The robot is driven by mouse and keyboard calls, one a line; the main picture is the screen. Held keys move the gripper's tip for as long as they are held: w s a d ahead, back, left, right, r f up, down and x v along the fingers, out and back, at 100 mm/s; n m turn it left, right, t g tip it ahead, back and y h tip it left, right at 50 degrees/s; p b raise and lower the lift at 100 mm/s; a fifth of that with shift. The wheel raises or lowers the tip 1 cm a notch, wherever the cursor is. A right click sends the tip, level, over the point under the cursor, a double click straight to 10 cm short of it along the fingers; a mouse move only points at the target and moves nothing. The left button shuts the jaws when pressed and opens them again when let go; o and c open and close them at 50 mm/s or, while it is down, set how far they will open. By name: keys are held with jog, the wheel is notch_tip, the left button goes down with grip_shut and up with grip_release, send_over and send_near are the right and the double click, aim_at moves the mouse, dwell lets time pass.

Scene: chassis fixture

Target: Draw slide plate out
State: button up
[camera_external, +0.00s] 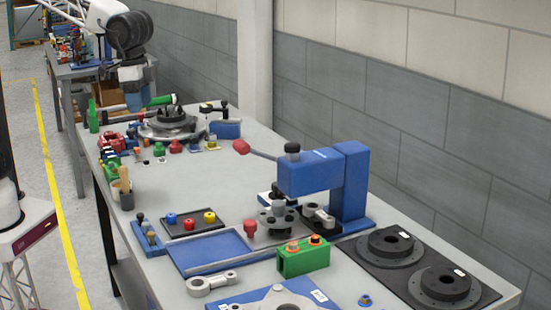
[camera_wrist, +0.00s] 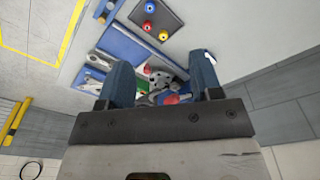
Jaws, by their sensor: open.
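The grey slide plate, seen only in part, lies at the foot of a blue press (camera_external: 345,185) in the external view. A red knob (camera_external: 250,229) stands at its near left side. In the wrist view the red knob (camera_wrist: 171,99) shows between and beyond my fingers. My gripper (camera_wrist: 162,78) has its two blue fingers spread wide with nothing held between them. It is apart from the press and plate. I cannot make out the jaws in the external view.
A blue tray (camera_external: 180,262) and a black tray (camera_external: 168,233) with coloured knobs stand left of the press. A green block (camera_external: 304,260) stands close in front. The press's red-tipped lever (camera_external: 241,147) sticks out left. Black round parts (camera_external: 446,285) sit at right, near the wall.

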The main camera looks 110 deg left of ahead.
jog(key=w+d+f, duration=0.1)
jog(key=w+f, duration=0.2)
jog(key=w, duration=0.5)
jog(key=w+d+f, duration=0.2)
jog(key=w+f, duration=0.1)
jog(key=w, duration=0.5)
jog(key=n+g, duration=0.1)
jog(key=n, duration=0.1)
send_over(250, 222)
notch_tip(250, 222, down, 11)
jog(key=shift+f, duration=0.2)
jog(key=shift+f, duration=0.1)
jog(key=shift+f, duration=3.8)
grip_shut()
